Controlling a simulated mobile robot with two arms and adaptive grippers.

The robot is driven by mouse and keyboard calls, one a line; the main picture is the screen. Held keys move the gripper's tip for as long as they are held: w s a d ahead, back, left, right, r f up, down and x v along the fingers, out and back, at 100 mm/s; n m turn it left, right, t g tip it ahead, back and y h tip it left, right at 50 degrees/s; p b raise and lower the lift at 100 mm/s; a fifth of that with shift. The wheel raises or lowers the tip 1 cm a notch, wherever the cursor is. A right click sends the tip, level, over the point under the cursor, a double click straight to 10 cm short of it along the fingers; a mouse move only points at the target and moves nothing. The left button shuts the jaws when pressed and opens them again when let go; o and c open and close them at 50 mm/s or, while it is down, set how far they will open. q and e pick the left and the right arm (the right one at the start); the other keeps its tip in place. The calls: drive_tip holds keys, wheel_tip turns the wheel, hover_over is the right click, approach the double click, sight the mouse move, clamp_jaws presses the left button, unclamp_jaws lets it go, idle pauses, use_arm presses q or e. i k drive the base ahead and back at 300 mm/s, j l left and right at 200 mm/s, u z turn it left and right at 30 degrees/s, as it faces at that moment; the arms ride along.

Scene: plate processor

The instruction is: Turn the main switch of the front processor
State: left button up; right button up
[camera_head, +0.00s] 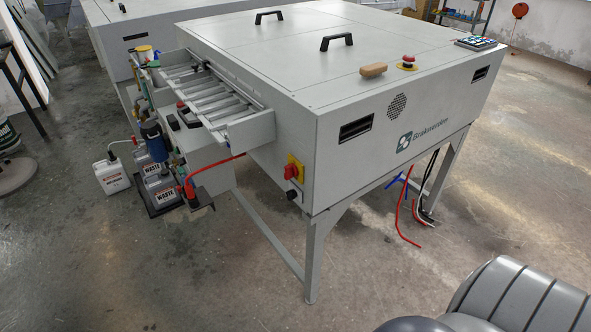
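The front processor (372,149) is a large grey box on legs, with a logo and a round vent on its long front side. Its main switch (290,170) is a red rotary knob on a yellow plate, low on the left end face near the front corner. A small black knob (292,195) sits just below the switch. The switch position is too small to tell. Neither of my grippers shows in the head view. Part of my own body shows at the bottom right.
A roller tray (215,100) juts out from the left end, above waste containers (162,190) and a white jug (112,174). Floor in front is clear.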

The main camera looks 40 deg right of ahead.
sight(291, 171)
drive_tip(key=i+z, duration=0.1)
drive_tip(key=z, duration=0.3)
drive_tip(key=j+z, duration=0.15)
drive_tip(key=z, duration=0.2)
drive_tip(key=i+j+z, duration=0.1)
drive_tip(key=z, duration=0.3)
